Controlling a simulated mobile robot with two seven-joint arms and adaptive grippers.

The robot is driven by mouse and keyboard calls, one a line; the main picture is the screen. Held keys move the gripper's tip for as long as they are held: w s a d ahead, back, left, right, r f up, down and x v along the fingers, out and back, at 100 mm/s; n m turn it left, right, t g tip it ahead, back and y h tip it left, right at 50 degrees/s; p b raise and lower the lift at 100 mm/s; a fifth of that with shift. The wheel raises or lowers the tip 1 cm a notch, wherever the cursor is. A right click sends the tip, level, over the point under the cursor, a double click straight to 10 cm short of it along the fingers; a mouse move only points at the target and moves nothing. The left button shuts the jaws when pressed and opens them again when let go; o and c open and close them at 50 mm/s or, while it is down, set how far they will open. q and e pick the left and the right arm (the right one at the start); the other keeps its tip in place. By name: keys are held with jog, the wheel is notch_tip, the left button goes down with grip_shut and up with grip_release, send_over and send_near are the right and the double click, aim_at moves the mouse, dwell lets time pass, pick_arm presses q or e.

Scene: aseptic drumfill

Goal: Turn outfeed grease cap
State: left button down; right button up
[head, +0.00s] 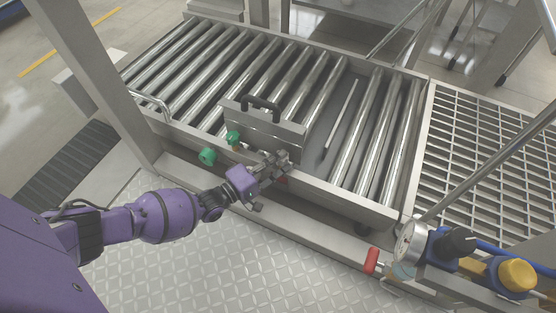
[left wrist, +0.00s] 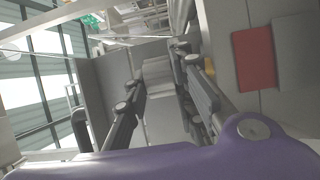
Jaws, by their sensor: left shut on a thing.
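My left gripper (head: 282,160) is at the near side rail of the roller conveyor, right of the green knobs. In the left wrist view its two dark fingers (left wrist: 158,85) are shut on a pale grey metal piece (left wrist: 157,72), which may be the outfeed grease cap. In the head view the fingers hide most of this piece. Two green knobs, a left one (head: 207,156) and a right one (head: 233,138), stand at the rail, apart from the gripper. My right gripper is not in view.
The roller conveyor (head: 262,62) has a metal plate with a black handle (head: 261,103) over it. A red patch (left wrist: 255,60) is beside the fingers. The tread-plate floor (head: 270,260) is clear.

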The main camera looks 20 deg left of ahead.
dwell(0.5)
pick_arm(q)
jog(key=c, duration=1.5)
grip_release()
jog(key=v, duration=1.2)
jog(key=shift+a, duration=0.1)
